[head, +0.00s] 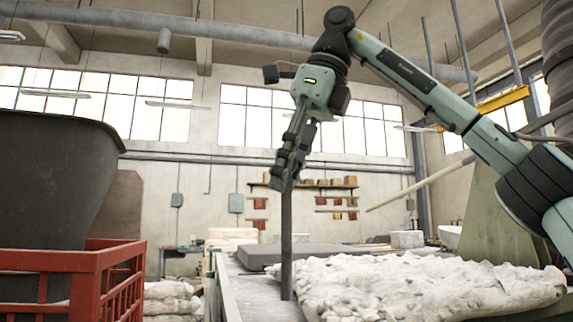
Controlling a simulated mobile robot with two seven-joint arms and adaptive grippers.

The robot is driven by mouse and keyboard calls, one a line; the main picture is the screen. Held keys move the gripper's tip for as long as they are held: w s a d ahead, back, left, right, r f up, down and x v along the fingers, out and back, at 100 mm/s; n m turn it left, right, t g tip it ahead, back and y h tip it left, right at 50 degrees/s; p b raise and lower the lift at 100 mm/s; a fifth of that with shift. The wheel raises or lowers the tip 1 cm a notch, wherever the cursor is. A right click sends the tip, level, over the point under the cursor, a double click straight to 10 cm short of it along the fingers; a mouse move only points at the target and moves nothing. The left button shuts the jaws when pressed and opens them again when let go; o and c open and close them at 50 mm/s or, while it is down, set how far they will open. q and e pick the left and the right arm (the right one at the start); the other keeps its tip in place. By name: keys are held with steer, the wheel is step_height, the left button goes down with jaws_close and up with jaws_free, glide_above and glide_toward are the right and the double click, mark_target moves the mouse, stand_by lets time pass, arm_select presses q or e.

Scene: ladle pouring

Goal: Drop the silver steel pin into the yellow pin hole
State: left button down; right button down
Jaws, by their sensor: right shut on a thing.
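My right gripper (284,180) points down near the middle of the head view, its arm coming in from the right. It is shut on the steel pin (287,243), a long, straight, dark grey rod that hangs nearly upright below the fingers. The pin's top is hidden in the fingers. Its lower end shows in front of a pale bench (247,288), and I cannot tell whether it touches anything. I cannot make out the yellow pin hole in this view. My left gripper is not in view.
A large dark vessel (52,175) stands at the left, with a red slatted frame (95,261) below and in front of it. A lumpy white heap (420,285) lies right of the pin. A yellow bar (503,99) shows at the upper right. Space left of the pin looks open.

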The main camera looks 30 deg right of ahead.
glide_above(287, 269)
steer(key=shift+w+d+f, duration=0.1)
steer(key=shift+w+f, duration=0.1)
steer(key=shift+f, duration=1.35)
steer(key=shift+w+d+f, duration=0.1)
steer(key=shift+w+f, duration=0.1)
steer(key=shift+f, duration=1.45)
steer(key=shift+f+b, duration=0.3)
steer(key=shift+b, duration=0.05)
steer(key=shift+f, duration=0.35)
steer(key=shift+f+b, duration=0.4)
steer(key=shift+b, duration=0.1)
steer(key=shift+f, duration=0.4)
steer(key=shift+f+b, duration=0.65)
steer(key=shift+b, duration=0.05)
steer(key=shift+f+b, duration=0.45)
steer(key=shift+f, duration=0.2)
steer(key=shift+f+b, duration=0.3)
steer(key=shift+f, duration=0.2)
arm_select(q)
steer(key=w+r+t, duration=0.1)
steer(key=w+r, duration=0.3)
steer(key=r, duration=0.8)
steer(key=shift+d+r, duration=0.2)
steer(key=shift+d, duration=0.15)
arm_select(e)
steer(key=c, duration=1.1)
jaws_free()
steer(key=shift+c, duration=0.2)
